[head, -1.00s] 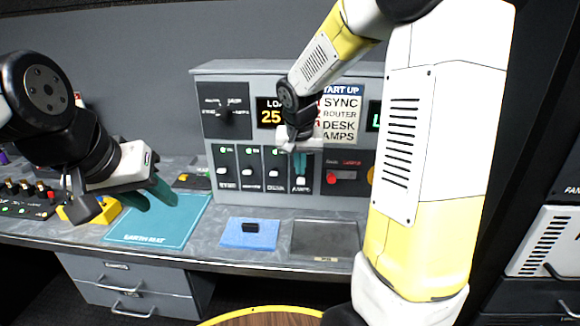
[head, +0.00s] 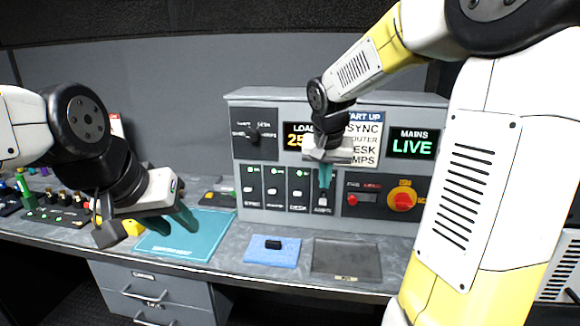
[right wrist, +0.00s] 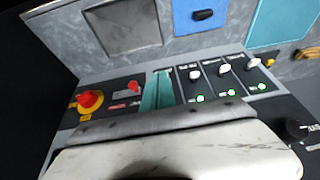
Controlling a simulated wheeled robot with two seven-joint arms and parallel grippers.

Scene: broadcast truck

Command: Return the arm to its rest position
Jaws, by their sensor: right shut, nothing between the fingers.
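My right arm reaches in from the right in the head view. Its gripper (head: 325,176) is shut and empty, in front of the rightmost switch of the grey control panel (head: 330,98). I cannot tell whether the fingertips touch it. In the right wrist view the teal fingers (right wrist: 157,92) lie together beside several white toggles (right wrist: 224,69) with green lights; the rightmost switch is hidden behind the fingers. My left gripper (head: 173,220) is open and empty above the teal mat (head: 205,240), its two fingers apart.
A blue pad (head: 262,256) with a small black object (head: 273,244) and a dark tray (head: 346,262) lie on the desk before the panel. A red knob (head: 402,200) is at the panel's right. A "LIVE" display (head: 412,146) is lit. A button console (head: 58,215) stands at the left.

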